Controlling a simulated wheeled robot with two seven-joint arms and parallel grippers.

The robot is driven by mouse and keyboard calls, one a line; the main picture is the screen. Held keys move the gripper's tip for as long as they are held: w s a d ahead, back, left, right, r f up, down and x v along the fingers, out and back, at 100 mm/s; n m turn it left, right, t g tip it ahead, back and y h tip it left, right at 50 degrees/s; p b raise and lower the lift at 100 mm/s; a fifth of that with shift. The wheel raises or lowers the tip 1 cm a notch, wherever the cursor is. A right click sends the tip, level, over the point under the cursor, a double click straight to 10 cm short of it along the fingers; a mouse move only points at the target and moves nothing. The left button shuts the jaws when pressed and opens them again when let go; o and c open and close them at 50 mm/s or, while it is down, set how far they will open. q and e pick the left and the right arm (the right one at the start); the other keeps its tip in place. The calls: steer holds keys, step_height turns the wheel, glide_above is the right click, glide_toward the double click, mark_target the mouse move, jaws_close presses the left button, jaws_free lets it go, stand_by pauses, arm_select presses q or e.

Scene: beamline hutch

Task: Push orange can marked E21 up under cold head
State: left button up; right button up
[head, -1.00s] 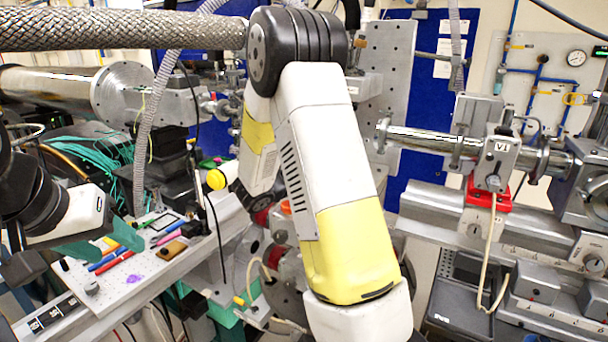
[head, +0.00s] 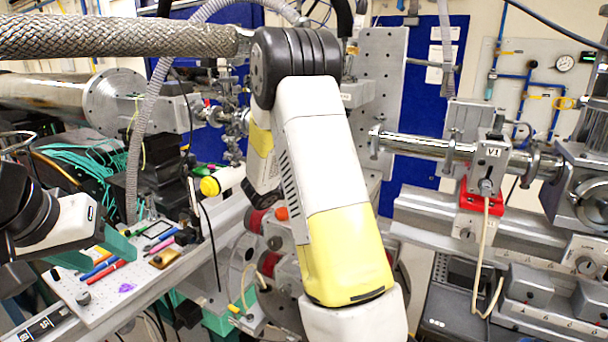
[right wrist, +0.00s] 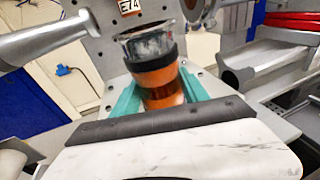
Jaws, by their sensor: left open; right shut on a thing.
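An orange can (right wrist: 158,90) with dark bands shows in the right wrist view between the teal fingers of my right gripper (right wrist: 161,95). The gripper is shut on it. A clear or shiny rim and a black band show at the can's top end; I cannot tell whether they belong to it. No E21 mark is readable. I cannot make out the cold head for sure. In the head view my right arm hides its own gripper and the can. My left gripper (head: 97,252) is open and empty, over the perforated board at the left.
A plate marked E74 (right wrist: 129,6) stands behind the can. The perforated board (head: 140,283) carries several pens. A braided hose (head: 120,38) crosses at upper left. A beam pipe with valve V1 (head: 491,155) and rail lies at right. A yellow-capped part (head: 209,186) is left of my right arm.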

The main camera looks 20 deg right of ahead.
steer(key=shift+w+d, duration=1.35)
steer(key=shift+d, duration=0.25)
steer(key=shift+w+d, duration=1.35)
steer(key=shift+d, duration=0.25)
steer(key=shift+w+r, duration=0.1)
steer(key=shift+r, duration=2.8)
steer(key=shift+r, duration=0.85)
steer(key=o, duration=0.9)
steer(key=shift+o, duration=0.2)
steer(key=shift+o, duration=0.9)
